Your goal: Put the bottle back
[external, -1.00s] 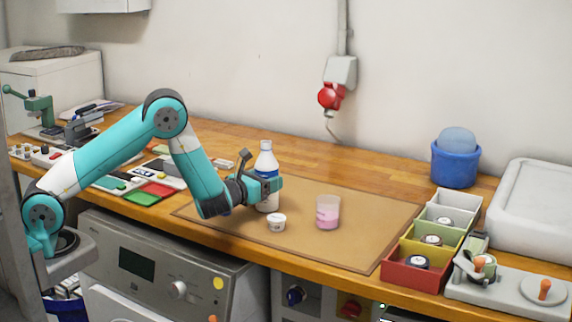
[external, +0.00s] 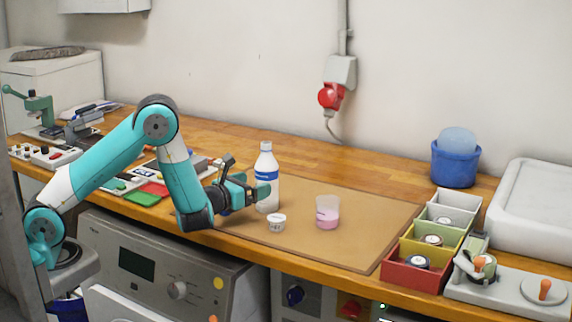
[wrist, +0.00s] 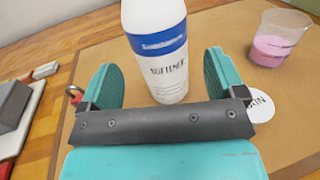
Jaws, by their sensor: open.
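A white bottle (external: 266,178) with a blue band stands upright on the brown mat (external: 370,210). I cannot tell whether a finger touches the bottle. A small white cap-like pot (external: 276,222) stands in front of the bottle; its lid (wrist: 261,105) shows beside the right finger.
A clear beaker with pink liquid (external: 327,213) stands right of the bottle. Coloured bins (external: 410,276) holding round items and a blue tub (external: 455,163) are further right. Panels and coloured tiles (external: 146,194) lie left of the mat.

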